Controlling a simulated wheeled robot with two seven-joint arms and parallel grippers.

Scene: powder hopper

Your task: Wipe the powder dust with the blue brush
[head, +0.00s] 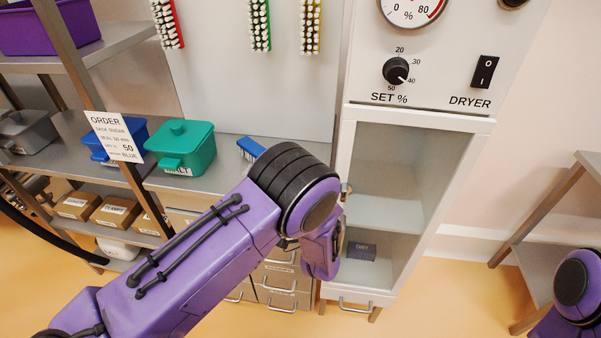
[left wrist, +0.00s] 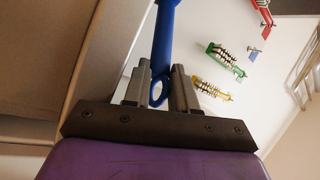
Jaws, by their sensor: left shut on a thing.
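My left gripper (left wrist: 160,84) is shut on the handle of the blue brush (left wrist: 164,40), near the looped end. The handle points away from the gripper in the left wrist view. In the head view, a blue brush end (head: 250,148) shows above the counter, just behind my left arm. My arm hides the left gripper and the rest of the brush there. I see no powder dust; part of the counter is hidden. My right gripper is out of view; only a piece of that arm shows at the lower right edge.
A green lidded tub (head: 180,147) stands on the counter (head: 222,179), with a blue tub (head: 119,139) to its left. Red, green and yellow brushes hang on the wall panel (head: 285,90). The dryer cabinet (head: 398,190) stands open on the right, with a dark box inside.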

